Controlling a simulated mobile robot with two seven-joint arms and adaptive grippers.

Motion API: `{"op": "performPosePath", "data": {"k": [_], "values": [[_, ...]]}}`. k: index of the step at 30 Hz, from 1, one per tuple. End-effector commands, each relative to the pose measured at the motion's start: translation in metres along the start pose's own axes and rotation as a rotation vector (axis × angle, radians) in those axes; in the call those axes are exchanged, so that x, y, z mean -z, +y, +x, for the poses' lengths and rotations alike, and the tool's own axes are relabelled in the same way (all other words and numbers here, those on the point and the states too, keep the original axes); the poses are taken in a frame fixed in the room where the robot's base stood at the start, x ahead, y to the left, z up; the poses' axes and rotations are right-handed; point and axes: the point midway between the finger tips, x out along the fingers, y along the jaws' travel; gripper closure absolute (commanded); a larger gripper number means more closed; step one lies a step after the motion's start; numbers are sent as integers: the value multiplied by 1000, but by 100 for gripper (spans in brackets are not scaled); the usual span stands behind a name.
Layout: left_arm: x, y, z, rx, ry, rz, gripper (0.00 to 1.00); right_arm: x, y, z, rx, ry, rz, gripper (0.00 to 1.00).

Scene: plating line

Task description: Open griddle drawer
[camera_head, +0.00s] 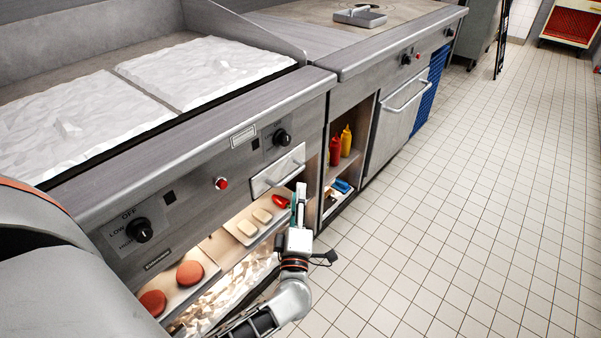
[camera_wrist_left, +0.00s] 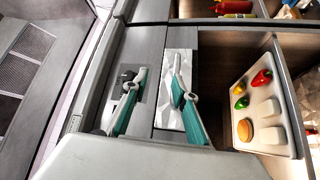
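The griddle (camera_head: 160,155) stands at the left with a steel front panel. A small drawer front (camera_head: 278,168) with a bar handle sits in that panel below the right knob; it looks flush with the panel. My left gripper (camera_head: 299,195) is raised just right of and below the drawer front. In the left wrist view its two teal-padded fingers (camera_wrist_left: 155,98) are spread apart with nothing between them. A shiny plate (camera_wrist_left: 178,65), apparently the drawer front, lies behind the right-hand finger. I see no contact with the handle. My right gripper is not in view.
Below the panel an open shelf holds red patties (camera_head: 190,272) and a white tray (camera_head: 243,232) with buns and peppers. Knobs (camera_head: 282,138) and a red button (camera_head: 221,183) stick out of the panel. Red and yellow bottles (camera_head: 346,140) stand in a cubby. The tiled floor right is clear.

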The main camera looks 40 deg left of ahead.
Motion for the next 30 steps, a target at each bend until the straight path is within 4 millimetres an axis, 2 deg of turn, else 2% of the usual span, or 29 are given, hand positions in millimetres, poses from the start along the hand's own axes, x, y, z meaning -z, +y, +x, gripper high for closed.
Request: {"op": "performPosePath", "data": {"k": [1,4,8,21,30], "values": [[1,-24,0,42,34,-28,72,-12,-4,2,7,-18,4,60],[6,-35,7,79,85,-75,72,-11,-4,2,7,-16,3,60],[9,-36,18,89,105,-92,72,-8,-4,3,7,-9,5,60],[15,-41,78,86,103,-91,72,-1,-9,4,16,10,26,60],[16,-40,87,86,102,-92,72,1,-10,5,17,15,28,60]]}}
